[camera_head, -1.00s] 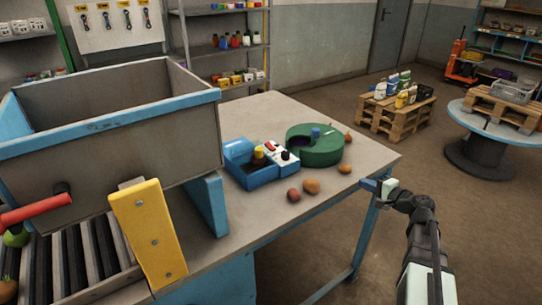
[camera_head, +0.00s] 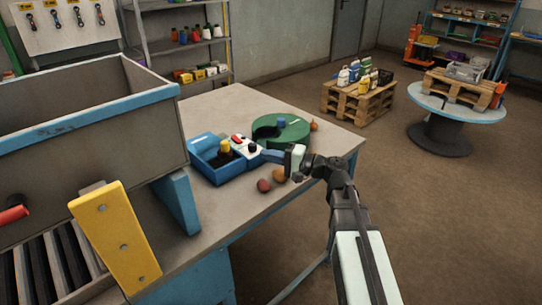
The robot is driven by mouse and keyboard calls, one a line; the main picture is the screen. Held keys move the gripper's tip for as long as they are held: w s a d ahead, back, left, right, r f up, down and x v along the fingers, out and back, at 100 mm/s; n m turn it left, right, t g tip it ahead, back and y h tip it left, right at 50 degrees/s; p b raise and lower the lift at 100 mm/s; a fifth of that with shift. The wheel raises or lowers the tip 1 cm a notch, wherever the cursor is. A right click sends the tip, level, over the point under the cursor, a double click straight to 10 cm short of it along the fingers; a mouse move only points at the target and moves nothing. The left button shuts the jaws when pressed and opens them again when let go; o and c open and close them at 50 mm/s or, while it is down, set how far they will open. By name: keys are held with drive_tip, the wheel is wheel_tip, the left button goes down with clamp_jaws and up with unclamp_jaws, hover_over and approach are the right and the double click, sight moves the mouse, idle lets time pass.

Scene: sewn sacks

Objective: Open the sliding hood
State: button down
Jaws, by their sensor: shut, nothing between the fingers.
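A squat round green case (camera_head: 296,136) with a dark opening in its left side and a blue knob (camera_head: 281,122) on top lies on the table. Beside it to the left is a blue box (camera_head: 213,168) with an open dark inside, a yellow knob (camera_head: 225,146) and a white panel (camera_head: 246,147) with a red switch and a black knob. I cannot tell for sure which part is the sliding hood. My gripper (camera_head: 266,155) is shut and empty. Its blue fingertips are just right of the white panel, in front of the green case; contact is unclear.
Round brownish fruits or vegetables (camera_head: 264,185) lie near the table's front edge, close to my gripper. A large grey bin (camera_head: 70,135) with a blue rim and a yellow plate (camera_head: 110,235) stand at left. The table (camera_head: 212,106) is bare behind the box.

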approach(220, 140)
drive_tip(key=s, duration=0.1)
drive_tip(key=s+a+r, duration=0.2)
drive_tip(key=s, duration=0.1)
drive_tip(key=shift+s+a, duration=0.1)
drive_tip(key=shift+a, duration=0.05)
drive_tip(key=w+a, duration=0.7)
drive_tip(key=shift+w+a, duration=0.15)
drive_tip(key=shift+w, duration=0.05)
drive_tip(key=shift+s, duration=0.1)
